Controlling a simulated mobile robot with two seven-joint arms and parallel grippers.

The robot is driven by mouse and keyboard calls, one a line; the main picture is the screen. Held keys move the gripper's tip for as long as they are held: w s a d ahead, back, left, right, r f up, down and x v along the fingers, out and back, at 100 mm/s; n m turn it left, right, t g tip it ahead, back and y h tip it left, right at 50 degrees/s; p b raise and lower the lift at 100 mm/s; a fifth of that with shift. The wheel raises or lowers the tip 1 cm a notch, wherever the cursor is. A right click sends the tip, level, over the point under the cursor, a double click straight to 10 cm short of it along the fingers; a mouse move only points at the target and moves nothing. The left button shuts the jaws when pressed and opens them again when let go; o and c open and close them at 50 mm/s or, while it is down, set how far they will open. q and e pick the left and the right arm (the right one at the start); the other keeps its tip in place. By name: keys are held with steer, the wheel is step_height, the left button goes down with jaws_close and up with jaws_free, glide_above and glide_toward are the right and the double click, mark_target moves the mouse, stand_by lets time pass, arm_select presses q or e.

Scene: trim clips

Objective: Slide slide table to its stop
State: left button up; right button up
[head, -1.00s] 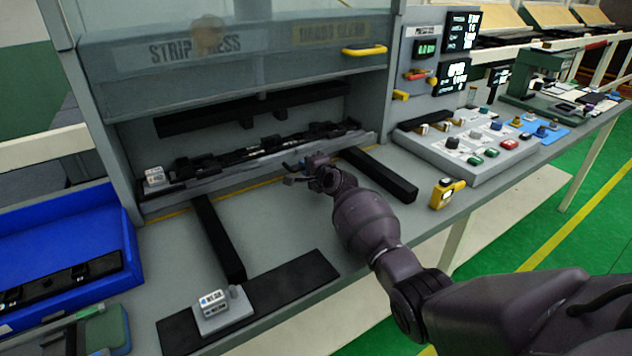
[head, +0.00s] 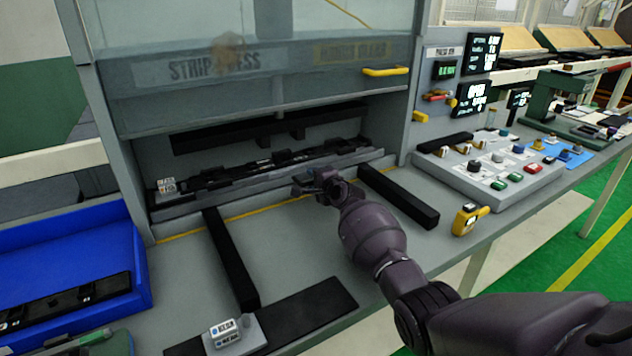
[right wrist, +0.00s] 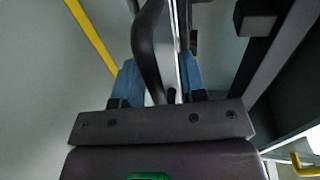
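The slide table (head: 211,205) is a long grey plate carrying a black strip assembly (head: 270,165). It sits inside the strip press opening, behind the yellow line. My right gripper (head: 312,181) is at the front of the slide table, right of its middle; contact is unclear in the head view. In the right wrist view its blue fingers (right wrist: 158,82) stand apart. A dark curved bar (right wrist: 148,45), seemingly a handle, runs between them, close to the left finger. My left gripper is not in view.
Two black rails (head: 232,260) (head: 400,195) run out from the press across the grey bench. A raised guard with a yellow handle (head: 386,71) is above the opening. A button panel (head: 470,180) and yellow device (head: 468,219) are right; a blue bin (head: 140,262) is left.

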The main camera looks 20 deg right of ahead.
steer(key=shift+s, duration=0.25)
steer(key=shift+s+r, duration=0.1)
steer(key=shift+s, duration=0.15)
steer(key=p+v, duration=0.3)
steer(key=v, duration=0.5)
steer(key=shift+s+d+r+p, duration=0.15)
steer(key=shift+s+p, duration=0.15)
steer(key=shift+s, duration=0.75)
